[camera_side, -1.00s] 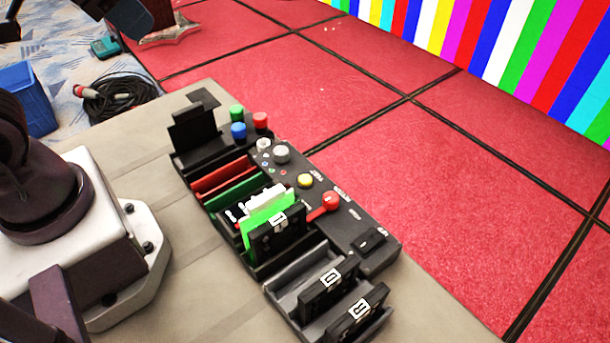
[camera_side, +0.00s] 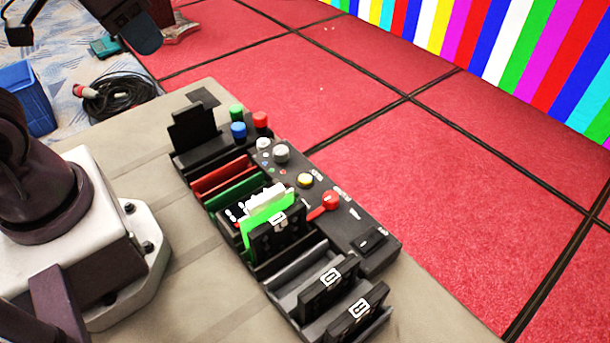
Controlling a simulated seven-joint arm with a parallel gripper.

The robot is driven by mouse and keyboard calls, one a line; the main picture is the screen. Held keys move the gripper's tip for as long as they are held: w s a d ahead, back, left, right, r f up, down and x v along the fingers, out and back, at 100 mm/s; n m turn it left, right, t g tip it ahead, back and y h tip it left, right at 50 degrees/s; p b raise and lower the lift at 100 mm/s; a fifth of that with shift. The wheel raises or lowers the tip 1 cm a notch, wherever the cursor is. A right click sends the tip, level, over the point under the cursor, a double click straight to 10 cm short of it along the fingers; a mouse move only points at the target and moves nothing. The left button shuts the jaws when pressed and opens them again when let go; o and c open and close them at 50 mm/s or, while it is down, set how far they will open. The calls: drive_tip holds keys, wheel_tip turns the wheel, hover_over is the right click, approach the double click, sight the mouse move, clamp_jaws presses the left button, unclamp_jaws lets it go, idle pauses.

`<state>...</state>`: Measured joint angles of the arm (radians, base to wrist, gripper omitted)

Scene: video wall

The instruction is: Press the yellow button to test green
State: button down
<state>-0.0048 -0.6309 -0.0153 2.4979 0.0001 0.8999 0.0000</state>
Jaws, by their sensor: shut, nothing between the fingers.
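The yellow button (camera_side: 305,180) is a round cap on the black control panel (camera_side: 345,232), between a grey knob (camera_side: 281,153) and a red lever (camera_side: 328,204). It stands uncovered, with nothing touching it. Dark parts of my arm show at the upper left edge, well away from the panel. No gripper fingers can be made out in this view.
Green (camera_side: 236,112), blue (camera_side: 238,130) and red (camera_side: 260,119) caps stand at the panel's far end. Slots beside it hold red, green and black upright pieces. A video wall (camera_side: 500,45) shows coloured stripes. A blue bin (camera_side: 30,98) and coiled cable (camera_side: 118,97) lie left.

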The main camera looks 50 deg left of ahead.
drive_tip(key=w+d+f+g, duration=0.2)
drive_tip(key=w+f, duration=0.3)
drive_tip(key=f, duration=0.3)
drive_tip(key=n+t+h, duration=0.3)
drive_tip(key=n+t, duration=0.3)
drive_tip(key=t, duration=0.1)
hover_over(303, 177)
wheel_tip(303, 177, down, 9)
drive_tip(key=shift+r, duration=0.15)
drive_tip(key=shift+f, duration=4.4)
drive_tip(key=shift+f, duration=0.1)
drive_tip(key=shift+f, duration=0.3)
